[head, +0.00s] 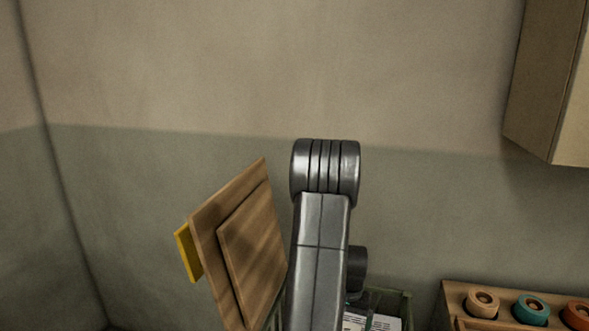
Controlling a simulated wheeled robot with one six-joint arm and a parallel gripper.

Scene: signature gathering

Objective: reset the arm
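My grey arm (320,240) rises from the bottom edge at the centre of the head view. It bends at a rounded elbow joint (325,170). A darker part of my arm (357,270) shows behind it on the right. My gripper is not visible, so its fingers and anything in them cannot be seen.
Left of my arm are tilted wooden boards (238,250) with a yellow piece (187,252) behind. Behind the arm, low right, is a green container (403,308) with papers (372,320). A wooden rack (452,290) holds several coloured rolls. A cabinet (545,90) hangs upper right.

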